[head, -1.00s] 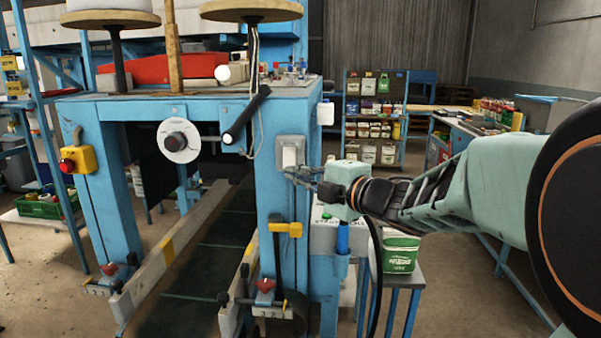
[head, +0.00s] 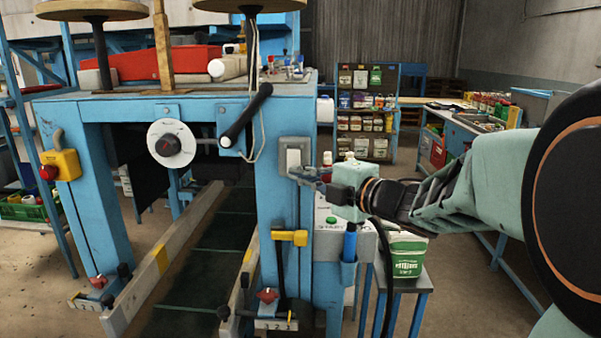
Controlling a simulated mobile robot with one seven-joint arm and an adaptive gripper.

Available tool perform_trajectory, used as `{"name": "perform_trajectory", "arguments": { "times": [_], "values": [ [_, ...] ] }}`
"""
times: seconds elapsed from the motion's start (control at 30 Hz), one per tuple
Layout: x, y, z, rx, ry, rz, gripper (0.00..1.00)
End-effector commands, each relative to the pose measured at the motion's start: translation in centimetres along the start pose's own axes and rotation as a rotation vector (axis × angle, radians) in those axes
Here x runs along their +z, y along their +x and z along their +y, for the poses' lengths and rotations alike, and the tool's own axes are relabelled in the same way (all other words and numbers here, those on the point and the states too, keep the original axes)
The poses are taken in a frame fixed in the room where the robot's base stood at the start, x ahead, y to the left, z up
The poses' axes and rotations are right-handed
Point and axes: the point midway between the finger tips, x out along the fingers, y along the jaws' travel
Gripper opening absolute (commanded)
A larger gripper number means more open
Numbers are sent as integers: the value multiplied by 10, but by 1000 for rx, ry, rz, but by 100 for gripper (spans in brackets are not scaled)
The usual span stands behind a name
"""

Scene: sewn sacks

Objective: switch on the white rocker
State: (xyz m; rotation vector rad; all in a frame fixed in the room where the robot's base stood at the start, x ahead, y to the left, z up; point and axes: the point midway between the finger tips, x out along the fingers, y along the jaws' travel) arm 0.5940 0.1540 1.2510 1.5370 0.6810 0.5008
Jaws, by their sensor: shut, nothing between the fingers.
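The white rocker (head: 292,158) sits in a grey plate (head: 284,146) on the front of the blue machine's right post. My gripper (head: 294,174) is shut and empty. Its fingertips are at the lower part of the rocker, at its right side; I cannot tell whether they touch it. The fingers cover a little of the plate's lower edge. The rocker's tilt is too small to make out.
Left of the rocker are a black lever (head: 246,116) and a white dial (head: 171,144). Below it is a yellow handle (head: 290,237). A green-and-white container (head: 406,254) stands on a small table at right. A yellow box with a red button (head: 61,166) is on the left post.

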Motion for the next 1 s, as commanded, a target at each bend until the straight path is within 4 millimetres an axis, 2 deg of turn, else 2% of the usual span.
{"name": "perform_trajectory", "arguments": {
  "times": [0.37, 0.63, 0.7, 1.0],
  "values": [
    [0, 0, -1, 0, -1, 0, 0],
    [5, 4, -8, 35, -35, 0, 0],
    [4, 4, -2, 36, -36, 0, 0],
    [3, 5, -2, 36, -36, 0, 0]
  ]
}}
